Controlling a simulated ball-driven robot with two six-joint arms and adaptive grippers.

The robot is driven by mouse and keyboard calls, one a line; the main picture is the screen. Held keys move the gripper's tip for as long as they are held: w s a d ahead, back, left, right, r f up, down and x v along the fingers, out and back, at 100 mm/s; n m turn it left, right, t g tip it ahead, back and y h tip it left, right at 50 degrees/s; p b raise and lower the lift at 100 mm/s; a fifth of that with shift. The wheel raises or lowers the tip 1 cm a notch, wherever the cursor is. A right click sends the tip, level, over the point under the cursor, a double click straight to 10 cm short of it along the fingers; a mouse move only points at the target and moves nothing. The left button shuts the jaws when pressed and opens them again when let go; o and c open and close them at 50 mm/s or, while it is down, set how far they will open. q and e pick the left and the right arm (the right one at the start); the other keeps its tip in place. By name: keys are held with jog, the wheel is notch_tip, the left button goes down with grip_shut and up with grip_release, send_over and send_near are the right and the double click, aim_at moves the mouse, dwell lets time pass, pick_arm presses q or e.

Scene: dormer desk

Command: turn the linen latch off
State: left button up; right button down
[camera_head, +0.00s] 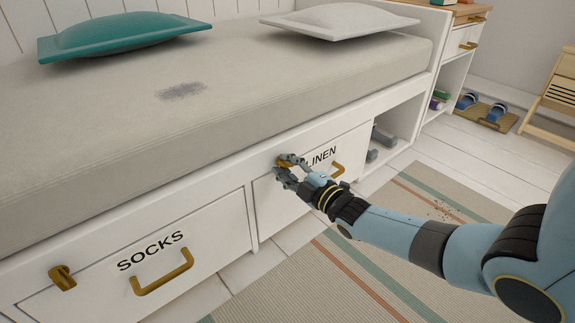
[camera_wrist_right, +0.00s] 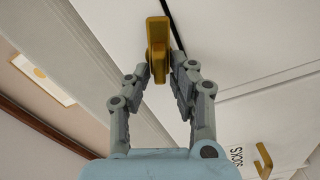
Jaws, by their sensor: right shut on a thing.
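The linen latch (camera_head: 285,161) is a small brass piece at the upper left of the white drawer (camera_head: 268,196) marked LINEN. My right gripper (camera_head: 287,168) is at the latch, its fingers hiding part of it and the label's left end. In the right wrist view the brass latch (camera_wrist_right: 157,40) stands lengthwise up the picture, between the fingertips of my right gripper (camera_wrist_right: 161,72), which is shut on it. The LINEN drawer looks closed. My left gripper is not in view.
The LINEN pull handle (camera_head: 338,170) is just right of my gripper. The SOCKS drawer (camera_head: 215,235) at left has its own brass latch (camera_head: 62,277) and handle (camera_head: 162,275). The bed cushion (camera_head: 230,85) overhangs above. A striped rug (camera_head: 330,285) covers the floor in front.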

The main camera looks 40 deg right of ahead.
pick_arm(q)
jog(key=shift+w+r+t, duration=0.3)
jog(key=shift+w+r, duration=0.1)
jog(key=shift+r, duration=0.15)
pick_arm(e)
jog(key=shift+s+a+f+n, duration=0.1)
jog(key=shift+f+n, duration=0.1)
jog(key=shift+n, duration=0.95)
jog(key=shift+f+n, duration=0.15)
jog(key=shift+n, duration=1)
jog(key=c, duration=1.4)
grip_release()
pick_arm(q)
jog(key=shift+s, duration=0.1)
pick_arm(e)
jog(key=shift+o, duration=0.2)
jog(key=shift+r, duration=0.1)
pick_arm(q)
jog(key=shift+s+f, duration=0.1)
pick_arm(e)
jog(key=s+d, duration=0.1)
jog(key=s, duration=1.1)
